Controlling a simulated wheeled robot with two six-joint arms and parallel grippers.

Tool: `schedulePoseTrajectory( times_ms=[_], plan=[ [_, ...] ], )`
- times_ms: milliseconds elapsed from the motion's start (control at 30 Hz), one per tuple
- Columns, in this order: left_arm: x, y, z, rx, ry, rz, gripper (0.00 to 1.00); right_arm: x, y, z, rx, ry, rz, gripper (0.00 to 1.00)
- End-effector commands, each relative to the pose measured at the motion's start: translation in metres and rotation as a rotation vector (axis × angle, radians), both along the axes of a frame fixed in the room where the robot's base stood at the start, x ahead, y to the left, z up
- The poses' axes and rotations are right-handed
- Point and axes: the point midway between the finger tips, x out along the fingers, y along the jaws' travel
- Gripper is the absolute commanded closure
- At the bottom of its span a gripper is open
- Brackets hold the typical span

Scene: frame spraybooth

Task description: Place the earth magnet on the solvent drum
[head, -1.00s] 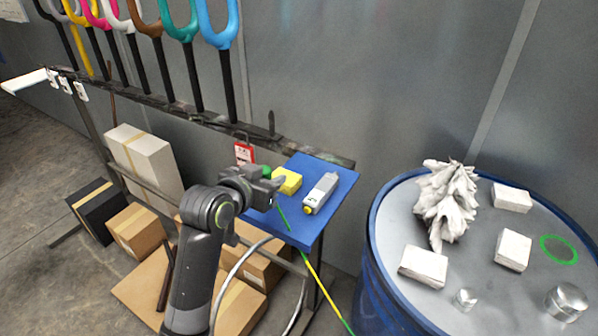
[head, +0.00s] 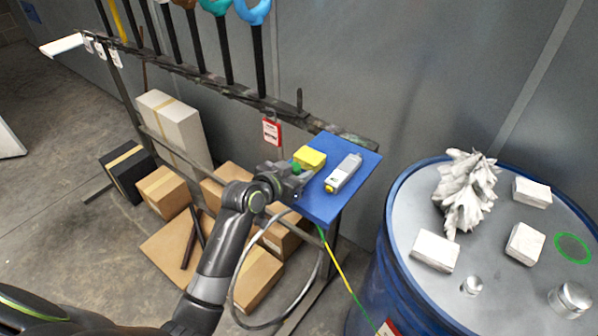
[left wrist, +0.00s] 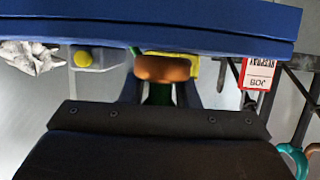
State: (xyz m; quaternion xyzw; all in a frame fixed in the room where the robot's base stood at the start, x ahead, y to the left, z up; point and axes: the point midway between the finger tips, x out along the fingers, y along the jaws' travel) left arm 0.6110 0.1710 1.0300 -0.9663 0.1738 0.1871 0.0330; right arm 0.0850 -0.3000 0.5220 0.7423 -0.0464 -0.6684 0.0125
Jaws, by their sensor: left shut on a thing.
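The earth magnet, a copper-brown disc (left wrist: 166,68) with a green part, is between the jaws of my left gripper (head: 297,176) in the left wrist view. Its green top (head: 296,168) shows in the head view at the near left edge of the blue shelf; the gripper hides the rest. My left gripper is shut on it. The solvent drum (head: 408,205) stands to the right, blue with a grey lid and a green ring (head: 573,247) marked on the lid's right side. My right gripper is not in view.
On the blue shelf (head: 350,190) are a yellow block (head: 309,158) and a grey device (head: 343,173). A green-yellow cable (head: 337,265) hangs towards the drum. The lid carries a crumpled white object (head: 466,190), white blocks (head: 435,251) and metal pieces (head: 568,299). The ring's inside is clear.

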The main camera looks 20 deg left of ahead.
Motion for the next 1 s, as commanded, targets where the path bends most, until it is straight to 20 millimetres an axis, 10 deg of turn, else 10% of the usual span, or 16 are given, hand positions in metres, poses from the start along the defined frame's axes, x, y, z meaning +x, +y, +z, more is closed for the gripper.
schedulePoseTrajectory(
  times_ms=[400, 433, 567, 1000],
  plan=[
    [0.0002, -0.0001, -0.0072, 0.0, -0.003, 0.0, 1.0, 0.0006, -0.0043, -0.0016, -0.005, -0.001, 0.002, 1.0],
    [0.0, 0.0, -0.0072, 0.001, -0.001, 0.0, 0.69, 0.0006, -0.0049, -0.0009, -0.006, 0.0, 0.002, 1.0],
    [-0.0001, 0.0, -0.0069, 0.001, -0.001, 0.0, 0.52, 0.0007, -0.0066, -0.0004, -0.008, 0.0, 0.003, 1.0],
    [-0.0041, 0.002, -0.0025, 0.001, -0.001, 0.001, 0.5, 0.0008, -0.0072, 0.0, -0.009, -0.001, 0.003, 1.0]
  ],
)
